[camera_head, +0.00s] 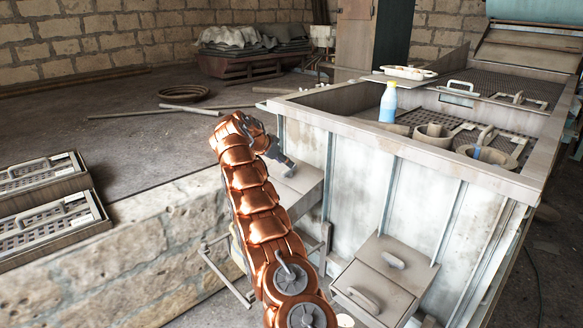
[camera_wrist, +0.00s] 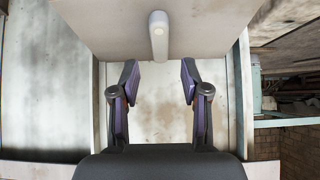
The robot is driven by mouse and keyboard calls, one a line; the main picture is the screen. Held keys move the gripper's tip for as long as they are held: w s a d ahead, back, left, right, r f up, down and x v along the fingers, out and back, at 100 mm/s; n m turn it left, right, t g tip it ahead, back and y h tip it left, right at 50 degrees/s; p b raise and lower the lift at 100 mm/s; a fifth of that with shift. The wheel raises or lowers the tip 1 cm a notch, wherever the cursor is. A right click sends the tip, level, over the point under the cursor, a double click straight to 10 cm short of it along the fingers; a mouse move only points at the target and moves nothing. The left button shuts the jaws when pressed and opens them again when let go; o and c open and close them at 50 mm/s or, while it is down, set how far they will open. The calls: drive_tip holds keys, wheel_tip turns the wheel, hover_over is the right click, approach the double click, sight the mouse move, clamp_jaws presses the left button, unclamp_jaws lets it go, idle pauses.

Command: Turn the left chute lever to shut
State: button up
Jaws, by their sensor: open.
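In the wrist view a pale grey lever (camera_wrist: 158,36) stands on a flat grey chute cover (camera_wrist: 100,30) at the top, its long side running up and down the picture. My gripper (camera_wrist: 159,76) is open and empty, one fingertip to each side below the lever's lower end. The fingertips look apart from the lever. In the head view my gripper (camera_head: 284,163) is over the left chute (camera_head: 304,184) on the side of the machine. My gripper and arm hide most of the lever there.
The machine's large pale tank (camera_head: 350,165) stands right behind the chute. Another chute (camera_head: 385,278) with two handles is lower right. A stone ledge (camera_head: 170,225) with grated trays (camera_head: 50,215) lies left.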

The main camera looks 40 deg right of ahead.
sight(290, 172)
drive_tip(key=shift+p+x, duration=1)
drive_tip(key=shift+x, duration=1.85)
clamp_jaws()
